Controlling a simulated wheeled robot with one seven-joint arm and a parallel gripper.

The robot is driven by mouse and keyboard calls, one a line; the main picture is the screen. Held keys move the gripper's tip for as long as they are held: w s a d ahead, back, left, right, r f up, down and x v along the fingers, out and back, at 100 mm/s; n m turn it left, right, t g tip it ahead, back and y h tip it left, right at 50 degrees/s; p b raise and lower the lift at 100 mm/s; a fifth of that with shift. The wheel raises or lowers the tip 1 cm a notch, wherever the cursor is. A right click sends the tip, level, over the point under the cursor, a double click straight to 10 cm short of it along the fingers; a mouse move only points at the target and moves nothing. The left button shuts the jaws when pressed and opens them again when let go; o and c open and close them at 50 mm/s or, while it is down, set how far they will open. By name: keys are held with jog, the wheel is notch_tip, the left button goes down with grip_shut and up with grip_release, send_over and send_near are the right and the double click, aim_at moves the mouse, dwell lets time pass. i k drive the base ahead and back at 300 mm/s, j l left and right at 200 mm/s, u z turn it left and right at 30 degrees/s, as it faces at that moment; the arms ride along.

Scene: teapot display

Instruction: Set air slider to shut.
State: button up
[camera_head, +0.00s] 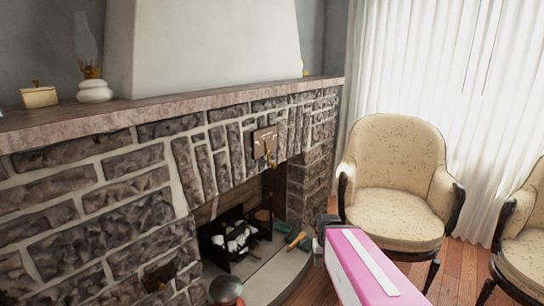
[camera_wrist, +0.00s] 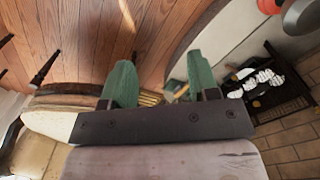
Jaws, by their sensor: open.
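A brown plate (camera_head: 264,140) with a small brass handle (camera_head: 270,158) is fixed to the stone front above the fireplace opening; it looks like the air slider, but I cannot tell its setting. A second small dark brown piece (camera_head: 158,274) is on the stonework at lower left, too unclear to identify. My gripper (camera_wrist: 161,82) is open and empty in the wrist view, its two green fingers spread apart. In the head view my pink arm reaches in from the bottom, with the gripper beyond its end, low and right of the plate and well apart from it.
A black grate (camera_head: 235,240) with white-topped logs stands in the opening; it also shows in the wrist view (camera_wrist: 262,84). An oil lamp (camera_head: 94,90) and small box (camera_head: 39,97) stand on the mantel (camera_head: 160,110). Cream armchairs (camera_head: 395,165) stand at right on wooden floor.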

aim_at(159, 282)
jog(key=l+u, duration=0.15)
jog(key=u, duration=0.2)
jog(key=i+l+u, duration=0.1)
jog(key=u, duration=0.2)
jog(key=l+u, duration=0.2)
jog(key=u, duration=0.15)
jog(key=k+j+u, duration=0.15)
jog(key=j+u, duration=0.2)
jog(key=k+j+u, duration=0.1)
jog(key=j+u, duration=0.2)
jog(key=k+z, duration=0.15)
jog(key=z, duration=0.35)
jog(key=k+z, duration=0.15)
jog(key=z, duration=0.3)
